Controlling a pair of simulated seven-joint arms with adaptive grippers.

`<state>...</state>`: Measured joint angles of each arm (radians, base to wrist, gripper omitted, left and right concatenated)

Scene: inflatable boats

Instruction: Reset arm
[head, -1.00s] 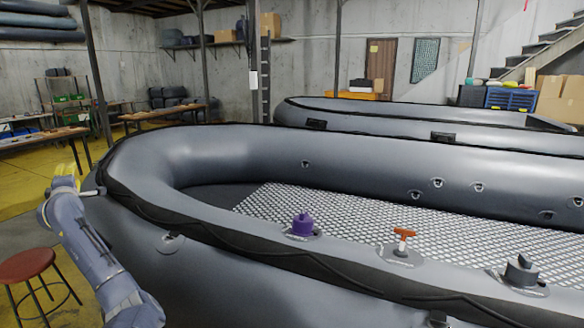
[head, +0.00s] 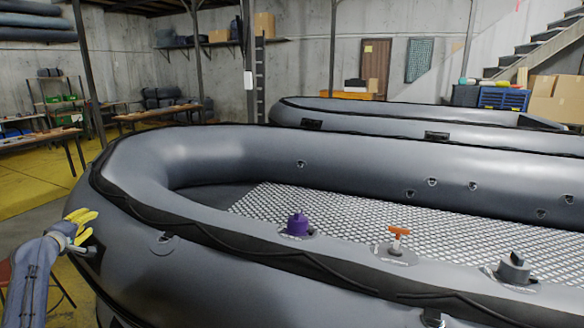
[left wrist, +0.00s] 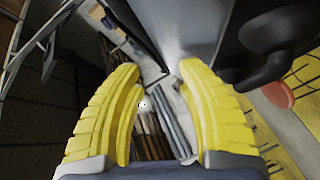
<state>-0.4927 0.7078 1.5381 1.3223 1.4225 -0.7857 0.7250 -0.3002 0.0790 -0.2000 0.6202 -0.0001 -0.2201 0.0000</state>
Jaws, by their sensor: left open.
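My left gripper (head: 84,222) has yellow fingers and is at the left of the head view, beside the rounded end of the near grey inflatable boat (head: 300,275). In the left wrist view its two yellow fingers (left wrist: 160,90) are spread apart with nothing between them. Whether it touches the boat cannot be told. My right gripper is not in view. On the near tube of the boat stand a purple valve piece (head: 298,224), an orange T-shaped handle (head: 399,238) and a dark grey cap (head: 514,266).
A second grey boat (head: 380,120) lies behind the near one. A red stool (head: 5,272) is partly hidden behind my left arm. Workbenches (head: 40,137) stand at the back left. The yellow floor (head: 40,185) there is open.

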